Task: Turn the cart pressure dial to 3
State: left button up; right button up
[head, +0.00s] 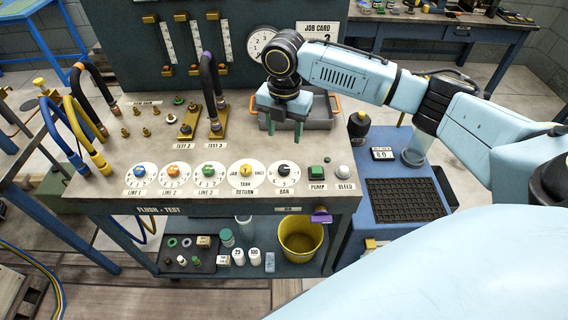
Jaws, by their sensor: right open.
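The pressure dial (284,169) is a black knob on a white round scale plate marked BAR, at the right end of the dial row on the cart top. The number its pointer faces is too small to tell. My right gripper (285,129) points down above the back right of the cart, behind the dial in the picture and apart from it. Its jaws are open and nothing shows between them. The flush-test cart (110,187) fills the middle of the view. My left gripper is not in view.
Blue, orange, green and yellow knobs sit left of the dial. A green PUMP button (316,172) and white BLEED button (344,171) sit right. A grey tray (322,112) lies by my right gripper. Hoses (210,85) arch at left. A round gauge (260,42) and job card stand behind.

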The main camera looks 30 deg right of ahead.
aim_at(284, 168)
notch_tip(284, 168, down, 13)
jog(key=shift+a+r+b, duration=0.1)
jog(key=shift+b, duration=0.4)
jog(key=c, duration=1)
